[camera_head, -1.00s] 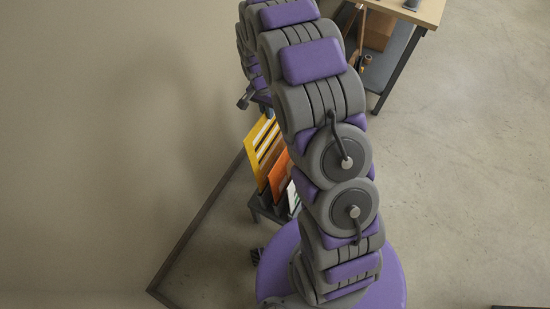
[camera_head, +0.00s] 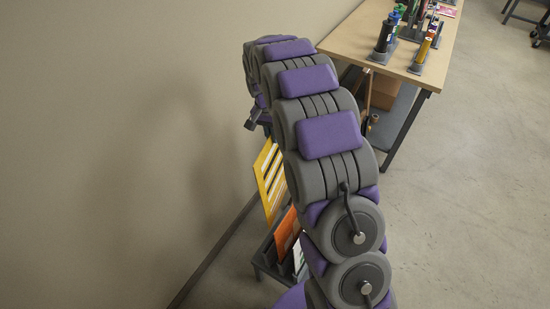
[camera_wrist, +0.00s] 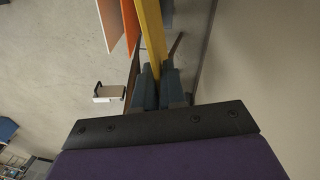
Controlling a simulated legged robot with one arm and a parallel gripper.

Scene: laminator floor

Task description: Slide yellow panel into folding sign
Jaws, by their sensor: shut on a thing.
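The yellow panel (camera_head: 271,180) with pale stripes stands upright beside the wall in the head view, above and behind the rack. In the wrist view the yellow panel (camera_wrist: 151,35) shows edge-on, and my gripper (camera_wrist: 158,75) is shut on it. My gripper's fingers are dark, on either side of the panel's edge. In the head view my arm hides part of the panel and the gripper is mostly hidden. I cannot make out a folding sign.
A dark rack (camera_head: 268,253) on the floor holds an orange panel (camera_head: 286,233) and a white one (camera_head: 299,258). A wooden table (camera_head: 350,42) with bottles stands at the back right.

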